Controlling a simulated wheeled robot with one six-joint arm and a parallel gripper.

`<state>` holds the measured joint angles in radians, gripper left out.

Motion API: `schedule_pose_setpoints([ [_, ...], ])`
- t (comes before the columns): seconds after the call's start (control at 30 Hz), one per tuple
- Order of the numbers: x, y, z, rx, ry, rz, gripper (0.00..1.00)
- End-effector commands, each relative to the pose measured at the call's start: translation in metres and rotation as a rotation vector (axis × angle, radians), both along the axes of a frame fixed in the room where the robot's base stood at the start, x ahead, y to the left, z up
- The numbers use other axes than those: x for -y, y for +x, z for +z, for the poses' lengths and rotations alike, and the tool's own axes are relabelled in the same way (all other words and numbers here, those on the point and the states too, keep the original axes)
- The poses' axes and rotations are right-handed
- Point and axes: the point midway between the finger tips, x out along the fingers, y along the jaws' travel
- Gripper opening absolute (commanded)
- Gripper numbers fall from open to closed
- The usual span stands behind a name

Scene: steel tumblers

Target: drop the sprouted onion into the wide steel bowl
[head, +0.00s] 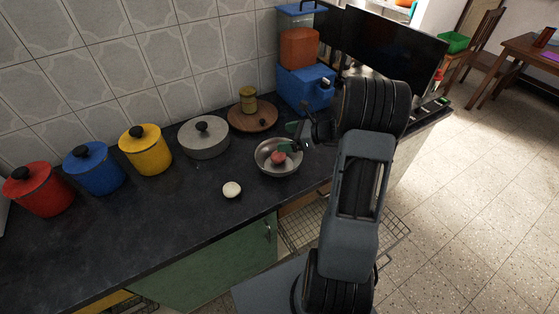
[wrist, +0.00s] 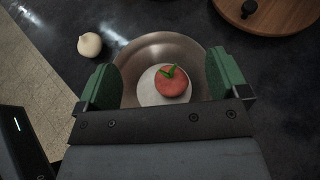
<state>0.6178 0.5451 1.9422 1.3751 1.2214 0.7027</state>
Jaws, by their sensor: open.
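The sprouted onion, reddish with a green shoot (wrist: 172,81), is inside the wide steel bowl (wrist: 130,58). It appears to rest on the bowl's pale round floor. In the head view the onion (head: 278,158) also shows inside the bowl (head: 264,148), which stands on the dark counter. My gripper (wrist: 165,80) is open, with its green fingers spread apart on either side of the onion. Gaps show between the onion and both fingers. In the head view my gripper (head: 288,138) is over the bowl; my arm hides part of the area to its right.
A white bulb (head: 232,189) lies on the counter (head: 190,215), left of the bowl. A grey lidded pot (head: 204,143) and a round wooden board with a yellow-green canister (head: 248,100) stand behind. Yellow, blue and red canisters line the wall. A blue container (head: 305,90) stands behind right.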

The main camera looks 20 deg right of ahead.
Motion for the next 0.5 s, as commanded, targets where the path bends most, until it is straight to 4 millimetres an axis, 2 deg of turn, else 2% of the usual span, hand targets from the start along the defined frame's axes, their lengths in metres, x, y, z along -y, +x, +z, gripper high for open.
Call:
schedule_pose_setpoints([
  [0.5, 0.068, -0.055, 0.036, 0.003, -0.003, -0.005, 0.93],
])
